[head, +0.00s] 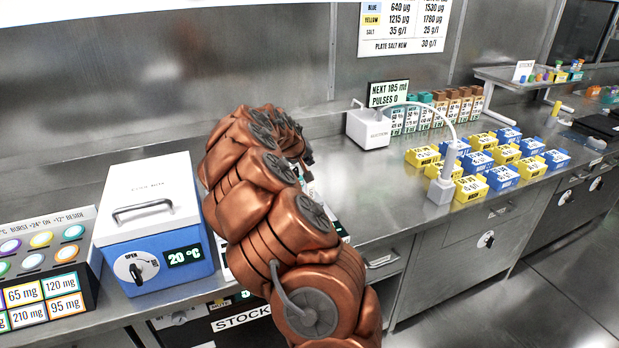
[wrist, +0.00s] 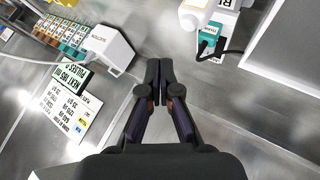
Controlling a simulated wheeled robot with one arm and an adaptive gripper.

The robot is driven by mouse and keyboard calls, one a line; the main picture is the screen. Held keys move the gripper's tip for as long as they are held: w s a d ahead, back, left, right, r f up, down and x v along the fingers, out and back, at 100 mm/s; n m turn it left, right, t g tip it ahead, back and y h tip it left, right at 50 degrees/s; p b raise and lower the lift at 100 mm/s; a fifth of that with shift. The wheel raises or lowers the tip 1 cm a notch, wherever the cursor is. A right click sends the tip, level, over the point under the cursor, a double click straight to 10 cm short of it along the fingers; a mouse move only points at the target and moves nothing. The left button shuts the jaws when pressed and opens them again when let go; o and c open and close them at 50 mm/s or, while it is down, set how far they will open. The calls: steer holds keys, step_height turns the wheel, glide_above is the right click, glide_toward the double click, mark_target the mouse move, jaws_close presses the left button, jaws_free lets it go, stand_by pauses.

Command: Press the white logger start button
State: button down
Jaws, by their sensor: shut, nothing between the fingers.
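My gripper (wrist: 159,76) is shut and empty in the wrist view, its fingertips together over bare steel bench. In the head view my copper arm hides its fingers. I cannot make out the white logger start button in either view. At the top right of the wrist view is a cream-white rounded thing (wrist: 194,14) beside a teal block (wrist: 208,40) with a black cable and a partly cut-off label. I cannot tell whether these belong to the logger. My arm covers the middle of the bench in the head view.
A white suction box (head: 370,129) with a hose stands near the back wall; it also shows in the wrist view (wrist: 108,46). A blue cooler (head: 150,225) stands left of my arm. Several yellow and blue boxes (head: 470,188) fill the right bench.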

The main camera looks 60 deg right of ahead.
steer(key=shift+r, duration=1.05)
steer(key=s+a+r+y, duration=0.1)
steer(key=s+a+y, duration=0.1)
steer(key=a, duration=0.9)
steer(key=s+a+r+n+y, duration=0.1)
steer(key=s+a+r, duration=0.15)
steer(key=a, duration=0.85)
steer(key=s+a+y, duration=0.2)
steer(key=s+a, duration=0.1)
steer(key=a, duration=0.7)
steer(key=s+a+f+n+g+y, duration=0.1)
steer(key=s+a+f+n+y, duration=0.1)
steer(key=s+a, duration=0.7)
steer(key=s+a+f+n+g+y, duration=0.2)
steer(key=s+a, duration=0.7)
steer(key=a, duration=0.6)
steer(key=shift+s+a+f+n, duration=0.15)
steer(key=shift+s+f+n, duration=0.2)
steer(key=shift+f+n, duration=0.7)
